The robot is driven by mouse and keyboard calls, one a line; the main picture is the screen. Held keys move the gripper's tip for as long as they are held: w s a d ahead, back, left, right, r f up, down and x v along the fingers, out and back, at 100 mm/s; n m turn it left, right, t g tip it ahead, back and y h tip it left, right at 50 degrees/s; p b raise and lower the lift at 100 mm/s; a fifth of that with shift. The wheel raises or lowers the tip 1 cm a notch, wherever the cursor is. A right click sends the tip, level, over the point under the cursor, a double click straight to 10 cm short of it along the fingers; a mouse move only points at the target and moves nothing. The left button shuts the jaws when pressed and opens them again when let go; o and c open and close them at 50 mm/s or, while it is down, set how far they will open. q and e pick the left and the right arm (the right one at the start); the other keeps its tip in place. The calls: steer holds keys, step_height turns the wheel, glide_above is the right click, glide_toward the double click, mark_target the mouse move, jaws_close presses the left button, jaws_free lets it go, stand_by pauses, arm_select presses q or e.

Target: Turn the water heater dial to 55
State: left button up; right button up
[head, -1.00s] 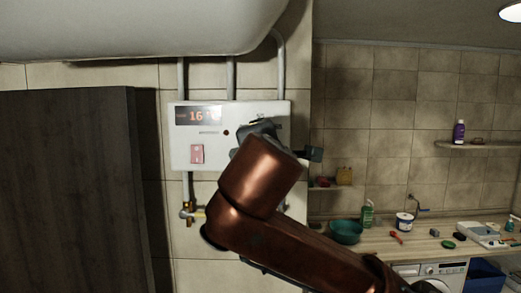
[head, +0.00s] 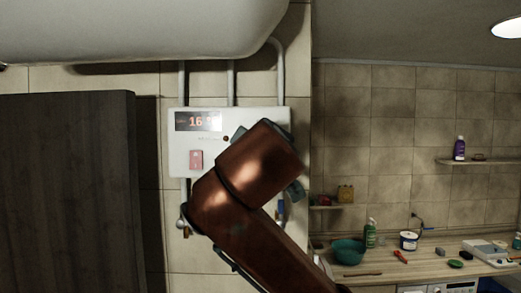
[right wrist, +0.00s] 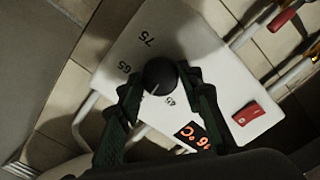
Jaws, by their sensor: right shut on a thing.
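The white water heater control box (head: 180,140) hangs on the tiled wall, with a lit display (head: 197,121) reading about 16. Its dial is hidden behind my right arm in the head view. In the right wrist view the round black dial (right wrist: 160,76) shows a light pointer mark toward the lower left. Labels 75 and 65 show beside it, and a partly covered label lies below it. My right gripper (right wrist: 160,84) is shut on the dial, a dark finger on each side. My left gripper is in neither view.
A red switch (head: 196,160) is on the box. Pipes run above and below it, and a white tank (head: 140,30) hangs overhead. A dark cabinet (head: 68,190) stands left. A counter (head: 400,262) with several items is at right.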

steer(key=shift+f+m, duration=0.15)
steer(key=shift+m, duration=0.45)
steer(key=o, duration=1.1)
steer(key=s, duration=1.2)
